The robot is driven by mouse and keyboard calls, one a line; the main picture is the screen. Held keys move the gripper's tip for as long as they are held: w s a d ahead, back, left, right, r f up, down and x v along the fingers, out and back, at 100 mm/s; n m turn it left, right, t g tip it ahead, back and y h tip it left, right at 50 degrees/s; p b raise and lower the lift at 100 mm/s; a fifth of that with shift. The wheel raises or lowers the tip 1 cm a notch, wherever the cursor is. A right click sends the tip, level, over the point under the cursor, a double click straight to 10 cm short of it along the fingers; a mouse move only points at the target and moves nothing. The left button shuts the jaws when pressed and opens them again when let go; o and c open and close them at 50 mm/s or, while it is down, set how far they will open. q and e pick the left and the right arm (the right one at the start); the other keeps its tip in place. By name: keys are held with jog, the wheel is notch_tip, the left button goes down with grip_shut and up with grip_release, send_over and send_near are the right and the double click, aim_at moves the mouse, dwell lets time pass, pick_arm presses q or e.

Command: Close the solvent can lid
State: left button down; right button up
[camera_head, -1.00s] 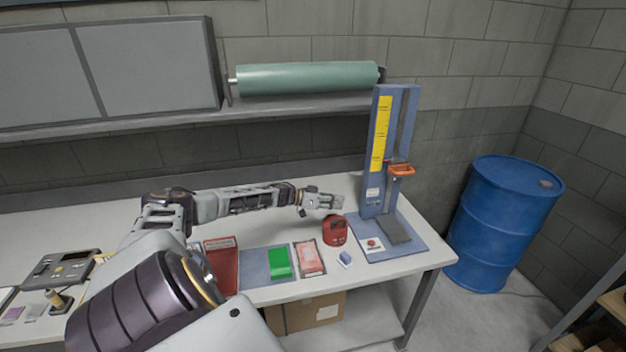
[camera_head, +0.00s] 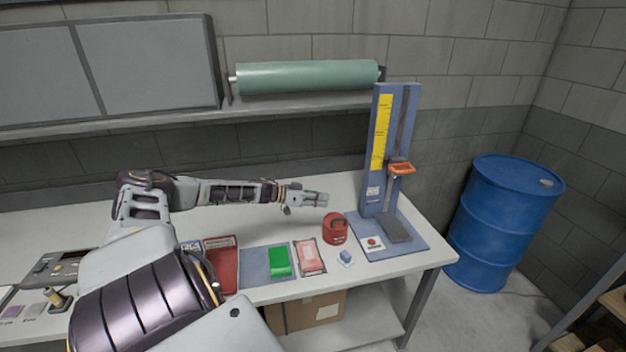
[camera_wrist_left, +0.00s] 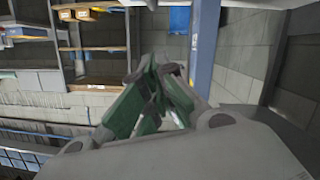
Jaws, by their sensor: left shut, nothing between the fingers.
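The red solvent can (camera_head: 335,229) stands upright on the white workbench, left of the blue press stand. Its top looks flat and covered, with a dark mark on it; the lid is too small to make out in detail. My left gripper (camera_head: 322,198) is above and slightly left of the can, apart from it, with its fingers pointing right. It is shut and empty. In the left wrist view its green-padded fingers (camera_wrist_left: 160,95) come together, and the can is not in that view. My right gripper is not in view.
The blue stand (camera_head: 380,150) with an orange handle (camera_head: 401,168) rises right of the can. A blue drum (camera_head: 505,225) stands beyond the bench.

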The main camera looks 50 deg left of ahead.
pick_arm(q)
jog(key=shift+v, duration=1.65)
jog(key=shift+s, duration=0.15)
